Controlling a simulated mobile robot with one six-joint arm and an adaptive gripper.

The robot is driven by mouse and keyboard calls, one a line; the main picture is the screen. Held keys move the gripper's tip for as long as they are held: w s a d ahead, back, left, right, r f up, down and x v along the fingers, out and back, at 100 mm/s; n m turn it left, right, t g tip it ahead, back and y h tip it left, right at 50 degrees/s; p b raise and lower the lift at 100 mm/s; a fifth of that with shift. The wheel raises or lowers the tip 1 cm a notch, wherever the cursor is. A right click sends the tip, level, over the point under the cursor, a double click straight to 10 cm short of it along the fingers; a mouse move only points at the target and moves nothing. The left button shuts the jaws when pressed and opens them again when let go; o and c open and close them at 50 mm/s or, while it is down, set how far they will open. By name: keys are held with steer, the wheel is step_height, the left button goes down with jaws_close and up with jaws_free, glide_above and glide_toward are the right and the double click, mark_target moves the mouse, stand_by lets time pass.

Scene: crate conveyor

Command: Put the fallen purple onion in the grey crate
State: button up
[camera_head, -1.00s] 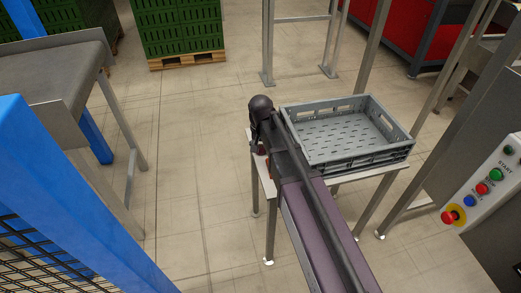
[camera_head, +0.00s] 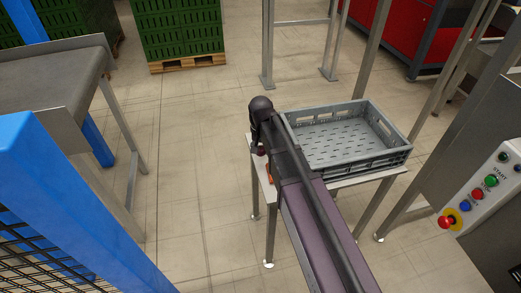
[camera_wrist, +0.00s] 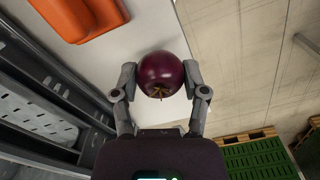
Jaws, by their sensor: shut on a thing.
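The purple onion (camera_wrist: 161,72) is dark and round, with its stalk end toward me. My gripper (camera_wrist: 161,80) is shut on it, one finger on each side. In the head view, the onion (camera_head: 261,151) is a small dark patch below my gripper (camera_head: 259,140), mostly hidden. It is at the left end of the table, beside the crate; I cannot tell its exact height above the top. The grey crate (camera_head: 385,128) stands on the table to the right, and its inside looks empty. The crate's side (camera_wrist: 36,68) also shows in the wrist view.
The pale table (camera_head: 340,183) has narrow free room left of the crate. An orange object (camera_wrist: 84,22) lies on it near the onion. A control box (camera_head: 492,185) stands at the right. Green crates (camera_head: 180,30) on a pallet stand at the back.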

steer(key=shift+r+p, duration=0.35)
steer(key=shift+r, duration=0.35)
steer(key=s+r+p, duration=0.1)
steer(key=s, duration=1.5)
steer(key=shift+a+r+p, duration=0.3)
steer(key=shift+a, duration=0.05)
